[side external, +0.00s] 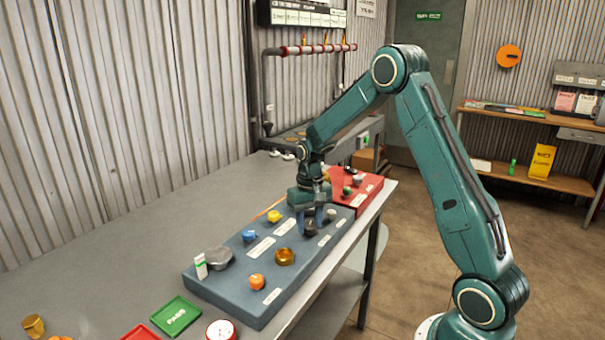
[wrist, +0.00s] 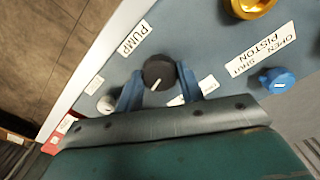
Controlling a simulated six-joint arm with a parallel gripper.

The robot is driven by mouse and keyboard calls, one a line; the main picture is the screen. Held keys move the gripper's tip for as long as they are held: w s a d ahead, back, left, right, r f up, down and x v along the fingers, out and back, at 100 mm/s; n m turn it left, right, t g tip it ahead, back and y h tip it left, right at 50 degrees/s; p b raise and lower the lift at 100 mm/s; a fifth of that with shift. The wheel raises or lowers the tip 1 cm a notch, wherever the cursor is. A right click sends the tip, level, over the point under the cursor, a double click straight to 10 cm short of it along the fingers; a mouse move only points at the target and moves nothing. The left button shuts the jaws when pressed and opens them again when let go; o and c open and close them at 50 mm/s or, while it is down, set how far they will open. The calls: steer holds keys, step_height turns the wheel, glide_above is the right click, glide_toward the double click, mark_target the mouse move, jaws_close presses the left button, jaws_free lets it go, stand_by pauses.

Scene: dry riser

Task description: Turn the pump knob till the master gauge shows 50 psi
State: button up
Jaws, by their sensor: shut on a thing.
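The pump knob (wrist: 160,68) is dark and round with a white pointer line, beside the PUMP label (wrist: 133,37) in the wrist view. My gripper (wrist: 159,80) has one blue finger on each side of the knob and is shut on it. In the side external view my gripper (side external: 309,214) points down at the far part of the blue-grey panel (side external: 240,293), with the dark knob (side external: 310,229) partly hidden under it. I cannot pick out the master gauge with certainty, and no gauge reading is legible.
The panel also carries a blue knob (side external: 249,236), a yellow knob (side external: 273,216), a brass knob (side external: 284,257) and an orange knob (side external: 256,281). A red box (side external: 370,193) adjoins its far end. A green PASS tray (side external: 176,317) lies in front.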

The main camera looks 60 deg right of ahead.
mark_target(310, 224)
steer(key=m, duration=0.4)
steer(key=shift+m, duration=0.3)
stand_by(0.4)
steer(key=o, duration=1)
step_height(310, 224, up, 14)
steer(key=shift+f, duration=0.1)
stand_by(0.4)
